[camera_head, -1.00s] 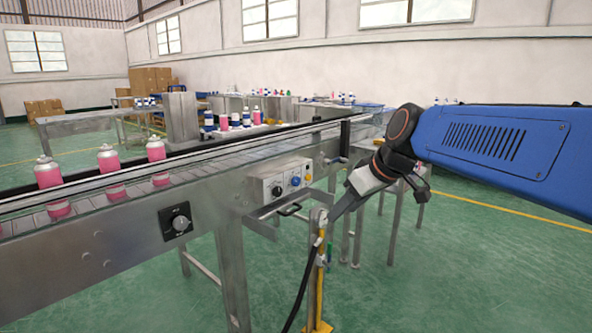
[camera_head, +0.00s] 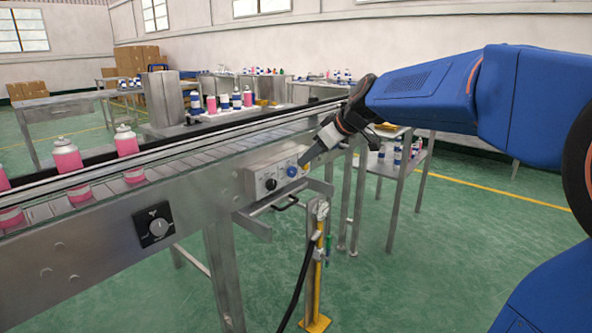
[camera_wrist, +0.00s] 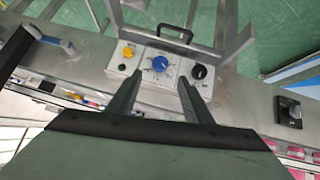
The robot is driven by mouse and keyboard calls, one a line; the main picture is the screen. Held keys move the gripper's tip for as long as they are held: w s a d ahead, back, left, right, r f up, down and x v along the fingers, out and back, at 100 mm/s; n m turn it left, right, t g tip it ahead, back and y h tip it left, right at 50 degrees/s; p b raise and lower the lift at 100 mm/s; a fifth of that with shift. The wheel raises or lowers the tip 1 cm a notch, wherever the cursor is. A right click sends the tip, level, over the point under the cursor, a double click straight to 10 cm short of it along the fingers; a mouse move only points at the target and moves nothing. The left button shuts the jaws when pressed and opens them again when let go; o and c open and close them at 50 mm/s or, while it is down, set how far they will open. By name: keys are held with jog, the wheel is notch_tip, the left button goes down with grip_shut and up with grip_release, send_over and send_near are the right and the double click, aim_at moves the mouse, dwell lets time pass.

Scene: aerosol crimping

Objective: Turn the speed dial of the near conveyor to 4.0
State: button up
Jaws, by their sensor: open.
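A grey control box (camera_head: 262,170) is mounted on the side of the near conveyor (camera_head: 95,245). It carries a black knob (camera_head: 270,184) and a blue dial (camera_head: 292,171). In the wrist view the blue dial (camera_wrist: 160,63) has marks around it, too small to read, between a yellow button (camera_wrist: 128,52) and the black knob (camera_wrist: 199,71). My gripper (camera_wrist: 160,79) is open and empty, its fingers pointing at the box with the blue dial between their tips. I cannot tell whether they touch it. A grey knob on a black plate (camera_head: 158,228) sits farther left on the conveyor side.
Pink cans (camera_head: 68,168) stand on the conveyor belt. A bar handle (camera_head: 287,202) sits below the box. A yellow post (camera_head: 318,265) with a black hose stands in front. Side tables with bottles are behind, and the green floor at right is open.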

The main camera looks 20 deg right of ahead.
aim_at(294, 171)
jog(key=x, duration=1)
jog(key=shift+s, duration=0.1)
jog(key=c, duration=1.1)
